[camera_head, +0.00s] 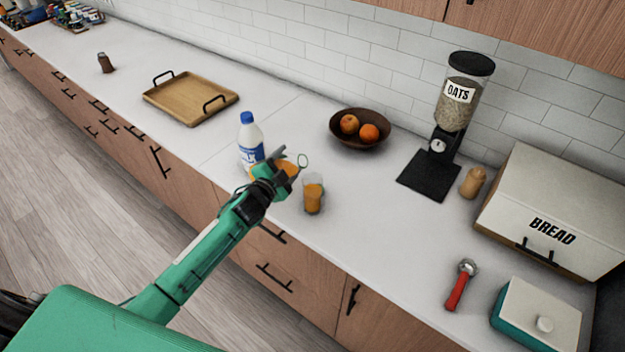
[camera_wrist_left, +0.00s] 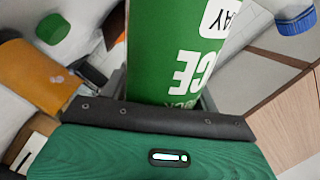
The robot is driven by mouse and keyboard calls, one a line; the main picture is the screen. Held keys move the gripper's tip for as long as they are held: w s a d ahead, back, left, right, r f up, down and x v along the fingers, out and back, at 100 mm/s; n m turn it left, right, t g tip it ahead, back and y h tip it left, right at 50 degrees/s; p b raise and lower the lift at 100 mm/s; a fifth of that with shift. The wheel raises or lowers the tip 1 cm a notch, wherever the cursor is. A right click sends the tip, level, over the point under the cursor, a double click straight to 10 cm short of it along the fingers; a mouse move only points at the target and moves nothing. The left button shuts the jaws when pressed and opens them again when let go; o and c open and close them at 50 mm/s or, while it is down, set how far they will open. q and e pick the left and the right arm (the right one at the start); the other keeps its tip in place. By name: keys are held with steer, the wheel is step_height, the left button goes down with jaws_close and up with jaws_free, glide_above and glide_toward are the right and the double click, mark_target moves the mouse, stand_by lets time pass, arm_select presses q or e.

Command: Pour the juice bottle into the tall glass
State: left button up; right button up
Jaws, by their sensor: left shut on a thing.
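My left gripper (camera_head: 273,180) is shut on the juice bottle (camera_head: 288,168), above the counter. In the head view the gripper hides much of the bottle; orange shows around the fingers. In the left wrist view the bottle's green label (camera_wrist_left: 180,50) with white letters fills the middle, between the fingers. The tall glass (camera_head: 313,194) stands upright on the counter just right of the gripper, with orange juice in its lower part. Whether juice is flowing cannot be told. My right gripper is not in view.
A milk bottle (camera_head: 250,142) with a blue cap stands close behind the gripper. A fruit bowl (camera_head: 345,137) and an oats dispenser (camera_head: 455,110) are farther back. A wooden tray (camera_head: 190,98) lies left. The bread box (camera_head: 545,215) and red-handled tool (camera_head: 458,288) are right.

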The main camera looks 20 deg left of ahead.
mark_target(287, 155)
arm_select(q)
steer(key=r+n+p, duration=0.2)
steer(key=r+p, duration=0.1)
steer(key=shift+d+r, duration=0.25)
steer(key=shift+d, duration=0.15)
steer(key=shift+s+d+r+n+p, duration=0.1)
steer(key=shift+r+n+p, duration=0.15)
steer(key=shift+n, duration=0.45)
steer(key=shift+a+f+n+b, duration=0.2)
steer(key=shift+f+n+b, duration=0.35)
steer(key=shift+f, duration=0.25)
steer(key=shift+a+r+n+p, duration=0.15)
steer(key=shift+r+n+p, duration=0.2)
steer(key=shift+n+p, duration=0.2)
steer(key=shift+a+f+n, duration=0.1)
steer(key=shift+f+n, duration=0.15)
steer(key=shift+n, duration=0.35)
steer(key=shift+a+f+n+b, duration=0.1)
steer(key=shift+f+n+b, duration=0.45)
steer(key=shift+f, duration=0.1)
steer(key=shift+a+n, duration=0.1)
steer(key=shift+n, duration=1.15)
steer(key=shift+f, duration=0.1)
